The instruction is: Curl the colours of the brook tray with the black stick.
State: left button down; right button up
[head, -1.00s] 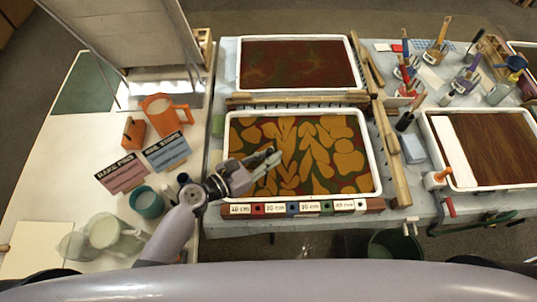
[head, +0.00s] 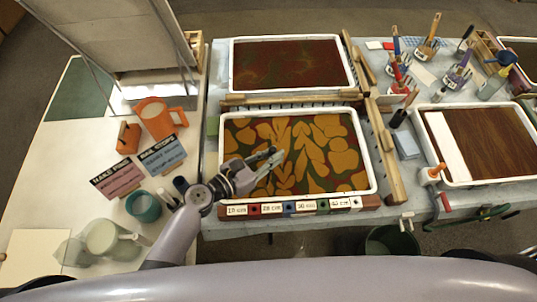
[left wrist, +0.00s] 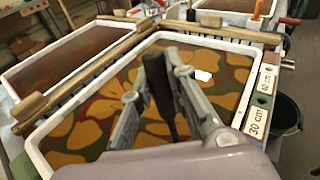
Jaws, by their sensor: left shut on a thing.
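The middle tray (head: 371,150) has a white rim and holds ochre patches on green and dark red. I see no name on it that tells whether it is the brook tray. My left gripper (head: 272,157) is over the left-centre part of this tray. In the left wrist view, my left gripper (left wrist: 152,100) is shut on a black stick (left wrist: 160,90), which stands between its fingers. The stick's lower end is hidden, so I cannot tell whether it touches the colours. My right gripper is not in view.
A dark red tray (head: 231,70) lies behind, and a brown tray (head: 480,183) with a white strip is at the right. Wooden bars (head: 384,150) run between them. Brushes and bottles (head: 456,80) stand at the back right. An orange jug (head: 157,118) stands at the left.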

pick_arm(q)
jog(key=shift+w, duration=0.1)
jog(key=shift+x, duration=0.95)
jog(key=shift+w+r, duration=0.2)
jog(key=shift+w+d, duration=0.25)
jog(key=shift+w, duration=0.65)
